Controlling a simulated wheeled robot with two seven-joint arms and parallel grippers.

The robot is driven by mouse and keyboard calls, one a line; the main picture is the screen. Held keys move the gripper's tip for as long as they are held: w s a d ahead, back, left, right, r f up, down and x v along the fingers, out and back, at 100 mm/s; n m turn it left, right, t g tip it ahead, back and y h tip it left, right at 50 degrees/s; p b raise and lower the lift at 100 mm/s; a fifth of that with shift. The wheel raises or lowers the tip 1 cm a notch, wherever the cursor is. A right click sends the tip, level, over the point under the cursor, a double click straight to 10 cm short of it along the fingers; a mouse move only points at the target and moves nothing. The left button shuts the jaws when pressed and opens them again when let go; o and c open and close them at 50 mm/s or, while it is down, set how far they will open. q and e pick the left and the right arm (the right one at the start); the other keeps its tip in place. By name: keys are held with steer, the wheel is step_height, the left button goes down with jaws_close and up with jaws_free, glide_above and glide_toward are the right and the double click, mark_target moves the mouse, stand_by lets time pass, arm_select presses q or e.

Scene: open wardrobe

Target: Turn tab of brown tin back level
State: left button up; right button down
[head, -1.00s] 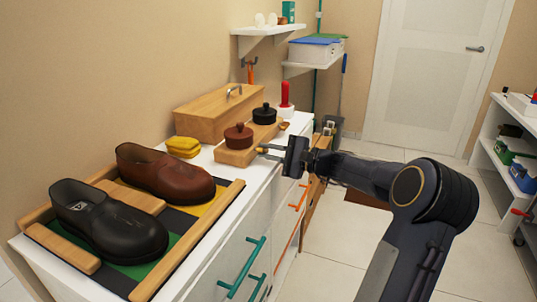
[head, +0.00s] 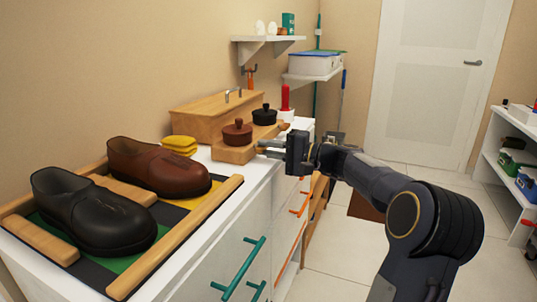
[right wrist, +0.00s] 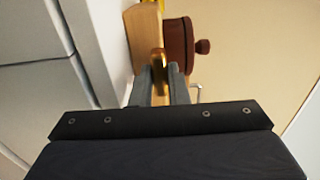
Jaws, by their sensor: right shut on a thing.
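The brown tin (head: 237,134) with a round knob sits on a wooden block (head: 234,154) on the white cabinet top. It also shows in the right wrist view (right wrist: 178,46). A brass-coloured tab (right wrist: 158,62) sticks out at its side, between my right gripper's fingers. My right gripper (head: 264,148) reaches in from the right at the front edge of the block; in the wrist view its two fingers (right wrist: 162,84) are shut on the tab. The fingers partly hide the tab, so its exact tilt is hard to tell. My left gripper is not in view.
A black tin (head: 265,116) stands behind the brown one. A long wooden box (head: 212,117) lies behind, with a yellow cloth (head: 180,145) nearby. A brown shoe (head: 155,168) and a black shoe (head: 95,212) stand at the front left.

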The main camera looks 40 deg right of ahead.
stand_by(0.3)
steer(key=c, duration=1.7)
jaws_free()
steer(key=shift+s, duration=0.1)
steer(key=p+v, duration=0.1)
steer(key=v, duration=0.6)
steer(key=shift+s+d, duration=0.15)
steer(key=shift+s, duration=0.15)
